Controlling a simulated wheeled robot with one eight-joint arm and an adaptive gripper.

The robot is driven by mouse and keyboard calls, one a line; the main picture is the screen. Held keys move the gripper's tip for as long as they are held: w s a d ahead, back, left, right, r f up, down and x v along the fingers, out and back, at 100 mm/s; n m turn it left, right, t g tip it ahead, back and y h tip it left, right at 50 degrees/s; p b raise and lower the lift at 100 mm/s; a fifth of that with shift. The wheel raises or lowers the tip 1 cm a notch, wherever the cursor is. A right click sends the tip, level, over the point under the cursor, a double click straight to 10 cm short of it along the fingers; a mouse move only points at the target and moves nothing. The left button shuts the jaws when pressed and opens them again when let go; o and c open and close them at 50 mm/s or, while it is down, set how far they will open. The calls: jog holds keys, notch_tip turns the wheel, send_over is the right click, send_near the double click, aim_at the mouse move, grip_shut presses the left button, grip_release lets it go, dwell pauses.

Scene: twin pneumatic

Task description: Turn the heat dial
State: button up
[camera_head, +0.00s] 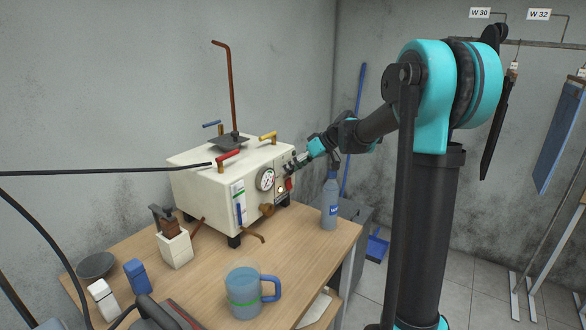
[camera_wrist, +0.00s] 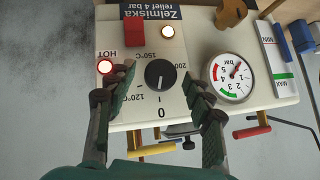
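The heat dial (camera_wrist: 160,74) is a round black knob on the cream front panel, ringed by marks 0, 120, 150 and 200 °C. Its thin white mark appears to point toward 0. In the wrist view my gripper (camera_wrist: 164,82) is open, with one dark finger on each side of the dial and gaps to the knob. Whether the fingertips reach to the knob's depth is unclear.
A lit HOT lamp (camera_wrist: 105,66), another lit lamp (camera_wrist: 167,31), a red switch (camera_wrist: 134,31) and a pressure gauge (camera_wrist: 232,76) surround the dial. A spray bottle (camera_head: 330,205) stands right of the machine. A blue mug (camera_head: 245,293) stands on the wooden table (camera_head: 310,250).

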jog(key=v, duration=1.2)
jog(key=shift+r, duration=0.1)
jog(key=s+d+r+n+t+h, duration=0.1)
jog(key=s+d+r+t, duration=0.1)
jog(key=s+r, duration=0.2)
jog(key=x, duration=1.7)
jog(key=shift+f+h, duration=0.3)
jog(key=shift+f, duration=0.05)
jog(key=shift+s, duration=0.1)
